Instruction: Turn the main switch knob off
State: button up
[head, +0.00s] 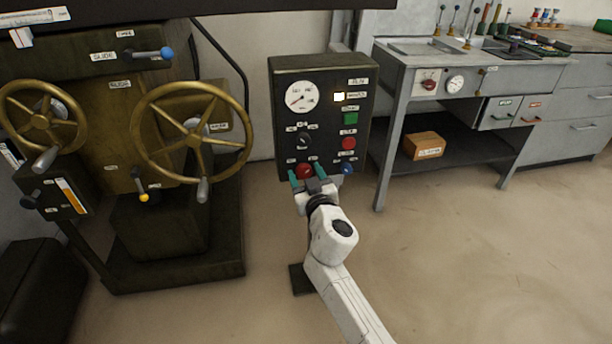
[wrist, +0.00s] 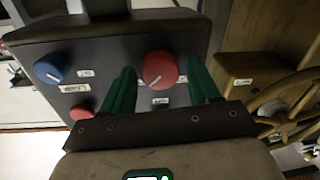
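A red knob (head: 304,171) sits at the lower left of a dark control panel (head: 278,110). In the wrist view the red knob (wrist: 160,68) is large, with a small white pointer mark near its lower edge. My gripper (head: 316,182) is in front of the panel's lower edge. In the wrist view my gripper (wrist: 163,88) is open, its green fingers on either side of the red knob. A gap shows between each finger and the knob, so I see no contact. The labels by the knob are too small to read.
The panel also carries a blue knob (head: 347,168), a red button (head: 349,144), a green button (head: 351,118), a black knob (head: 303,140) and a gauge (head: 302,97). A machine with brass handwheels (head: 193,128) stands left, a metal bench (head: 398,100) right. Open floor lies in front.

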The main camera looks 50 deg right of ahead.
jog(key=c, duration=0.8)
jog(key=shift+c, duration=0.2)
jog(key=shift+n, duration=0.4)
jog(key=n+p, duration=0.1)
jog(key=n, duration=0.2)
jog(key=shift+a+n, duration=0.1)
jog(key=shift+n, duration=0.2)
jog(key=n, duration=0.4)
jog(key=shift+g+p, duration=0.3)
jog(key=n, duration=0.4)
jog(key=shift+n+p, duration=0.3)
jog(key=shift+p, duration=0.05)
jog(key=n, duration=0.4)
jog(key=shift+a+f+g+h, duration=0.1)
jog(key=shift+f+g+h, duration=0.05)
jog(key=shift+g+h, duration=0.2)
